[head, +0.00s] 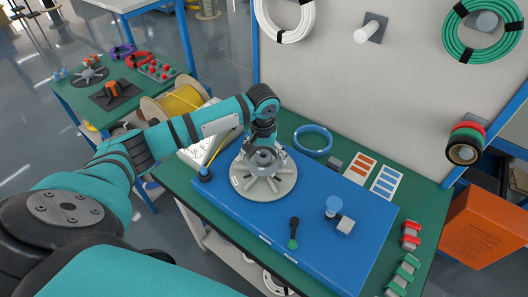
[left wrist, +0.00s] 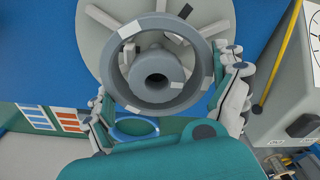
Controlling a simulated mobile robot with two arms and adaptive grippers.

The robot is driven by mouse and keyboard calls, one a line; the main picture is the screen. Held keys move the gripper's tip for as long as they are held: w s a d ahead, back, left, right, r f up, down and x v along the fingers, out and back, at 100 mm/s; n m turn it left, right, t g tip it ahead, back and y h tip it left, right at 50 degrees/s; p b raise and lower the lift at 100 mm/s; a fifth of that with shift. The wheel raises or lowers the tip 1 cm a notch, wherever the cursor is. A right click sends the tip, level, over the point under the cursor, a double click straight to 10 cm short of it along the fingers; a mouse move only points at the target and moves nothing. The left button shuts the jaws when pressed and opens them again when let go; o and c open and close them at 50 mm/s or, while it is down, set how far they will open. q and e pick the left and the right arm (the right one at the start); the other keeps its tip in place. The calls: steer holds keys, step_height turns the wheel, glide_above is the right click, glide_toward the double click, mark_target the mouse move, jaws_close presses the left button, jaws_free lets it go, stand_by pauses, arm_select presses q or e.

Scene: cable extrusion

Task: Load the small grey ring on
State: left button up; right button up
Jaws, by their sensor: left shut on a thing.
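The small grey ring (left wrist: 206,62) is between the fingers of my left gripper (left wrist: 170,92) in the left wrist view. My left gripper (head: 262,152) is shut on it in the head view, pointing down over the middle of a pale grey round plate (head: 240,185) with several spokes. In the left wrist view a dark grey hollow hub (left wrist: 157,88) shows through the ring's opening, and the plate (left wrist: 90,45) lies behind. I cannot tell whether the ring is around the hub or still above it. My right gripper is not in view.
The plate sits on a blue mat (head: 330,254) on a green table. A blue ring (head: 313,140), a black and green tool (head: 293,233), a blue-topped part (head: 334,207) and a grey box (head: 209,142) are nearby. A panel with cable coils (head: 485,30) stands behind.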

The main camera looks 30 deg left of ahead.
arm_select(q)
steer(key=shift+f, duration=0.8)
steer(key=shift+f, duration=0.45)
stand_by(0.4)
steer(key=o, duration=0.8)
steer(key=shift+o, duration=0.2)
steer(key=shift+r+p, duration=0.1)
steer(key=shift+p, duration=0.25)
step_height(320, 180, up, 8)
steer(key=p, duration=0.9)
steer(key=shift+p, duration=0.3)
